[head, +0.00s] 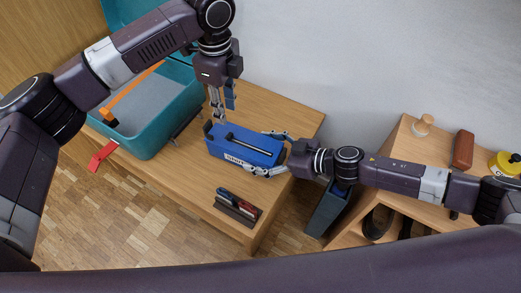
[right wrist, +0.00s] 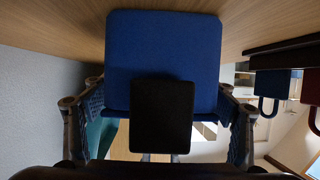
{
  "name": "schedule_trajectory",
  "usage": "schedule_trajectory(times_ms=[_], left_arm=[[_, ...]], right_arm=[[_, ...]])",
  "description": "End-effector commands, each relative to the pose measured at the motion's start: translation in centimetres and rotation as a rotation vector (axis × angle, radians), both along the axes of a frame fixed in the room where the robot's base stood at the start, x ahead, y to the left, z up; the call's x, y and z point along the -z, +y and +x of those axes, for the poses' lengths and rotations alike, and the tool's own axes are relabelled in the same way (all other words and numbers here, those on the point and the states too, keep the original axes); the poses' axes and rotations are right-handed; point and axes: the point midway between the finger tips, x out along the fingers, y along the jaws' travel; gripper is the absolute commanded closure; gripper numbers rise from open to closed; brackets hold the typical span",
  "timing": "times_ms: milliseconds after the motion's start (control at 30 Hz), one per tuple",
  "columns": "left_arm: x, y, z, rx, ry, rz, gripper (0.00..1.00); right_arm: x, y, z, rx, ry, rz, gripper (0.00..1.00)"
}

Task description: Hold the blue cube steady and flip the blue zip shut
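A blue cube (head: 240,153), really an oblong block with white lettering, lies on the wooden table. A black bar (head: 250,145) runs along its top, and a small dark tab stands at its left end. I cannot make out which part is the zip. My right gripper (head: 256,152) has its fingers on either side of the block's right end and looks shut on it. In the right wrist view the blue cube (right wrist: 163,50) sits between both fingers, with a black plate (right wrist: 161,115) at its near end. My left gripper (head: 217,120) points down just above the block's left end; its grip is unclear.
A teal case (head: 150,143) with its lid up and a red latch (head: 102,156) stands at the left. A dark holder (head: 237,211) with pens lies at the table's front edge. A shelf at the right holds a brown block (head: 463,149) and a yellow item (head: 503,164).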

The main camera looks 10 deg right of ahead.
Motion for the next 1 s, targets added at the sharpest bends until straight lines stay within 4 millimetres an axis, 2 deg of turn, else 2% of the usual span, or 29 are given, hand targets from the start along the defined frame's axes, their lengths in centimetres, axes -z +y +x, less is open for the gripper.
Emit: schedule_trajectory(times_ms=[67, 367, 567, 667, 833, 1000], left_arm=[[0.0, 0.0, 0.0, 0.0, 0.0, 0.0, 0.71], [0.0, 0.0, 0.0, 0.0, 0.0, 0.0, 0.71], [0.3, -0.2, -0.2, -0.043, 0.013, -0.034, 0.91], [0.7, -0.4, -0.7, -0.142, 0.044, -0.102, 1.0], [1.3, 0.0, -1.2, -0.45, 0.134, -0.277, 1.0], [1.6, 2.4, -0.9, -0.814, 0.238, -0.431, 1.0]], right_arm=[[0.0, 0.0, 0.0, 0.0, 0.0, 0.0, 0.33], [0.0, 0.0, 0.0, 0.0, 0.001, 0.0, 0.66], [0.0, 0.0, 0.0, 0.0, 0.001, 0.0, 0.68], [0.0, 0.0, 0.0, 0.0, 0.001, 0.0, 0.68], [0.0, 0.0, 0.0, 0.0, 0.001, 0.0, 0.68], [0.0, 0.0, 0.0, 0.0, 0.001, 0.0, 0.68]])
